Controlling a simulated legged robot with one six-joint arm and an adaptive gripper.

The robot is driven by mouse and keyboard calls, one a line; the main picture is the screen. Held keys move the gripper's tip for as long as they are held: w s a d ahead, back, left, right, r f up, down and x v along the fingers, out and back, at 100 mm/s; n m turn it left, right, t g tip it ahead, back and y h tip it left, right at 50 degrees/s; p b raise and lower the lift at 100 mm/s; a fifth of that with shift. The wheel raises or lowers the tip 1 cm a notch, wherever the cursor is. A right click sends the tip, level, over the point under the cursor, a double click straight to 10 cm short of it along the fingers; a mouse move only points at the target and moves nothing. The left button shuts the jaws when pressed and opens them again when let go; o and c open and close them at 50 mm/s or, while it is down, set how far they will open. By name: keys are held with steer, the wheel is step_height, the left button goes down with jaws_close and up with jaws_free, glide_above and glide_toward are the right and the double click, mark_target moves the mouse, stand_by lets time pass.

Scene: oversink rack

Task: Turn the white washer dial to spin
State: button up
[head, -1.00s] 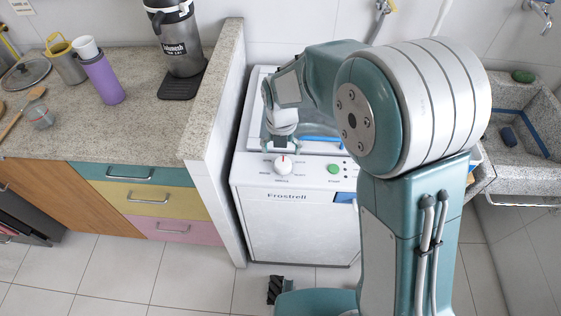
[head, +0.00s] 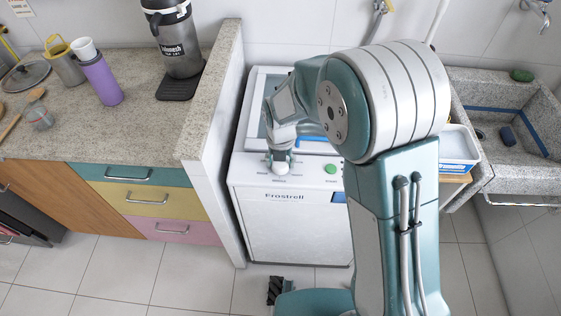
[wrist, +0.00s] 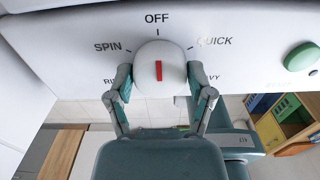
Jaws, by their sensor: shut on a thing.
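The white washer dial (head: 282,171) is on the front panel of the white washer (head: 300,225). In the wrist view the dial (wrist: 147,57) has a red mark standing upright, in line with OFF above it. SPIN is printed to the upper left and QUICK to the upper right; the lower labels are partly hidden. My gripper (wrist: 160,84) is shut on the dial, one finger on its left and one on its right. In the head view my gripper (head: 279,160) comes down onto the dial from above and covers part of it.
A green button (head: 330,169) sits right of the dial on the same panel. A granite-topped counter (head: 110,140) with a side wall stands close on the left. A stone sink (head: 505,130) is on the right. Tiled floor lies clear in front of the counter.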

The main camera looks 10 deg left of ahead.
steer(key=shift+s+f+m, duration=0.1)
steer(key=shift+f+m, duration=0.05)
steer(key=shift+m, duration=0.15)
